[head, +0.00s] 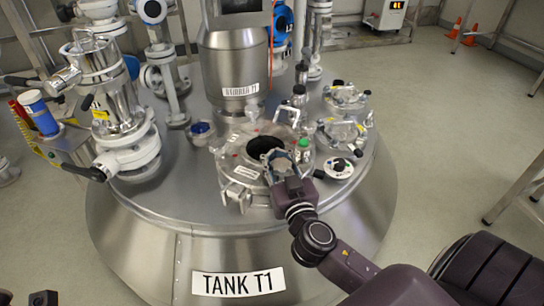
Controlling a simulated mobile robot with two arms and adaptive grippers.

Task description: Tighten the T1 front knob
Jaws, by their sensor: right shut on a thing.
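The steel tank T1 (150,205) carries a round manway (229,160) on its top, with a dark round opening or glass (266,145) in the middle. My right gripper (283,158) reaches in from the lower right and is shut on the front knob at the manway's near side. Its fingers hide most of the knob, so the knob's height and seating cannot be told.
A green-capped fitting (304,144) stands close beside my right gripper. Black-knobbed fittings and valves crowd the right of the lid. A mixer column (235,65) rises behind, and steel piping (110,100) stands left.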

